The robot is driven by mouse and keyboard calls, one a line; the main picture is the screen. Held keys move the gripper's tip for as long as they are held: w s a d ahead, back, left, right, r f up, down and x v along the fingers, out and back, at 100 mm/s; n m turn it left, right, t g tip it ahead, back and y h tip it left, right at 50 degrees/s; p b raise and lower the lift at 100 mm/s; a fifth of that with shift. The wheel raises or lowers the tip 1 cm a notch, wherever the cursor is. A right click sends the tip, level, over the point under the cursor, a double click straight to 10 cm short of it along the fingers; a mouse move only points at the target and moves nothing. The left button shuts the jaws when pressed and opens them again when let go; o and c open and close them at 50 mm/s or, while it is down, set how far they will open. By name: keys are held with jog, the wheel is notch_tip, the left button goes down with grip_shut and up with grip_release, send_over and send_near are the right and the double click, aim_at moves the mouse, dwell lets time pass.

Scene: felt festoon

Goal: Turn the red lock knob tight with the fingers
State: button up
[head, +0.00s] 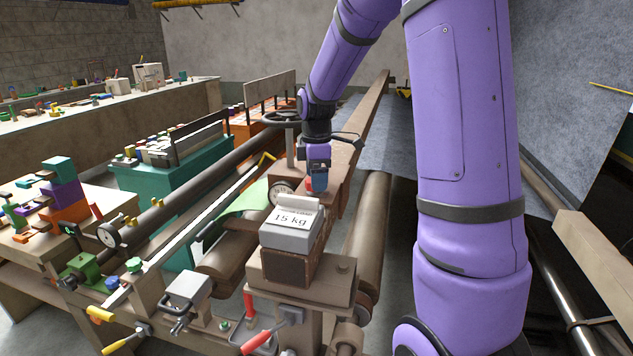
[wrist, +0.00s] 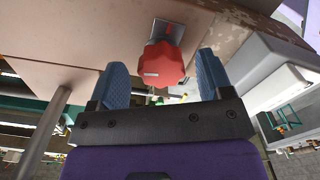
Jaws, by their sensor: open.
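The red lock knob (wrist: 162,65) is lobed, with a small white mark on its face. In the wrist view it sits on a grey metal plate (wrist: 167,31) under a brown surface. My gripper (wrist: 163,75) is open, with one blue finger on each side of the knob and a visible gap on both sides. In the head view my gripper (head: 318,178) is beside the brown beam, behind the grey 15 kg block. A small bit of red knob (head: 309,184) shows beside the fingers there; most of it is hidden.
The grey block marked 15 kg (head: 290,228) stands in front of my gripper. A round gauge (head: 281,191) and a dark handwheel (head: 281,117) are close by on the left. Long brown rollers (head: 368,225) run alongside. A light grey box (wrist: 275,75) is at the right in the wrist view.

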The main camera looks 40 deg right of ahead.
jog(key=shift+f, duration=0.8)
jog(key=shift+c, duration=0.3)
jog(key=c, duration=0.9)
jog(key=shift+o, duration=0.2)
jog(key=shift+m, duration=0.3)
